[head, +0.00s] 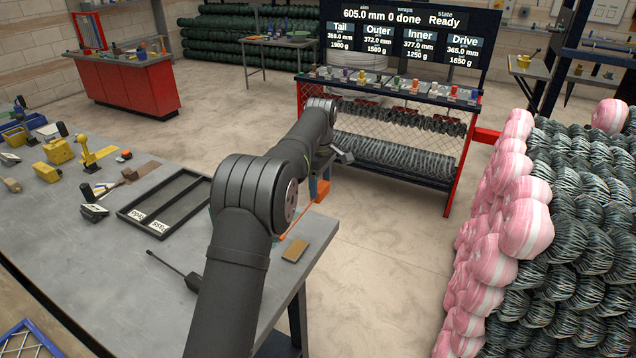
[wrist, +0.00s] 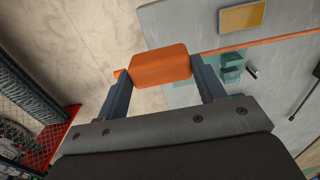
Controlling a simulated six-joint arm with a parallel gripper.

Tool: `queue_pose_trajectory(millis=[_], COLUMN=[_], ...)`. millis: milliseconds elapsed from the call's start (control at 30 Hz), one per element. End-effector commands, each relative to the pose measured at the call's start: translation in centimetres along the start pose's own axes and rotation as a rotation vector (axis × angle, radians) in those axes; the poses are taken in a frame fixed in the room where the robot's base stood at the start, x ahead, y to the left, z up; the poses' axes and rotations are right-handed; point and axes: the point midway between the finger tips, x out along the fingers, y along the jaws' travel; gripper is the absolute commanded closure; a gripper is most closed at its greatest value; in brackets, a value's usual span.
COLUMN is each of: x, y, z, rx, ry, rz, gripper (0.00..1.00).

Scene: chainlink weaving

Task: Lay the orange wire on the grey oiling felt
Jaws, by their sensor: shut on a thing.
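My gripper (wrist: 160,70) is shut on an orange block, and the orange wire (wrist: 258,42) runs out from beside this block to the right in the wrist view. In the head view my gripper (head: 318,185) is just past the bench's right edge, and the orange wire (head: 297,222) slants back over the bench corner towards my arm. Whether the wire touches the bench is unclear. I cannot pick out a grey oiling felt for certain. A small tan pad (head: 295,250) lies near the bench corner and also shows in the wrist view (wrist: 242,17).
A teal see-through patch with small blocks (wrist: 225,72) lies near the wire. The grey bench (head: 140,275) holds a black two-part tray (head: 147,215), a black tool (head: 178,268) and yellow items (head: 58,151). A rack (head: 455,150) stands beyond; pink and dark rolls (head: 525,228) are stacked right.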

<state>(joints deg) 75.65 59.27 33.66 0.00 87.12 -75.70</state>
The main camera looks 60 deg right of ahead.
Motion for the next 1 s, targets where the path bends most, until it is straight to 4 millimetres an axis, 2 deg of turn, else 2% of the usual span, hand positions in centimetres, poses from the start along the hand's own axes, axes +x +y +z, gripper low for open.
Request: queue_pose_trajectory(millis=[267,700,1000], x=[0.7,5.6,7.5], y=[0.0,0.0,0.0], z=[0.0,0.0,0.0], rx=[0.001,0.001,0.001], ry=[0.000,0.000,0.000], rz=[0.000,-0.001,0.001], gripper=[0.63,0.63,0.63])
